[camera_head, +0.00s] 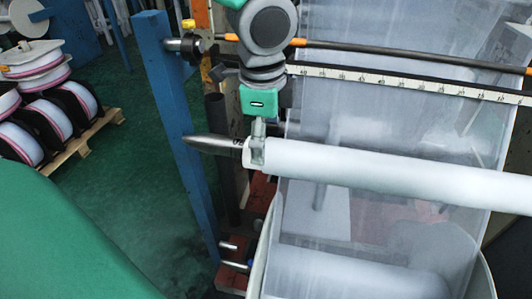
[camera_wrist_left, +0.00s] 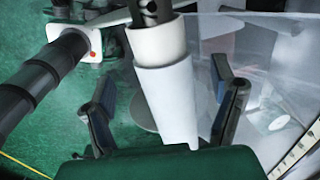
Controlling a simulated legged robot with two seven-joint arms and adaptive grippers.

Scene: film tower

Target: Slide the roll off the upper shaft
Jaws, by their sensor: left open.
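The white roll (camera_head: 390,177) is a long tube lying across the head view, sloping slightly down to the right. The grey tapered tip of the upper shaft (camera_head: 207,143) sticks out of its left end. My left gripper (camera_head: 258,150) comes down from above at that left end. In the left wrist view the roll (camera_wrist_left: 165,90) lies between the two spread fingers of my left gripper (camera_wrist_left: 165,75), with visible gaps on both sides. The dark shaft end (camera_wrist_left: 150,10) shows beyond it. My right gripper is not in view.
A blue post (camera_head: 172,120) stands left of the shaft tip. Clear film (camera_head: 385,105) hangs behind the roll, with a ruler strip (camera_head: 400,82) and dark bar above. A large lower roll (camera_head: 350,272) lies below. Spools on a pallet (camera_head: 75,140) stand at far left.

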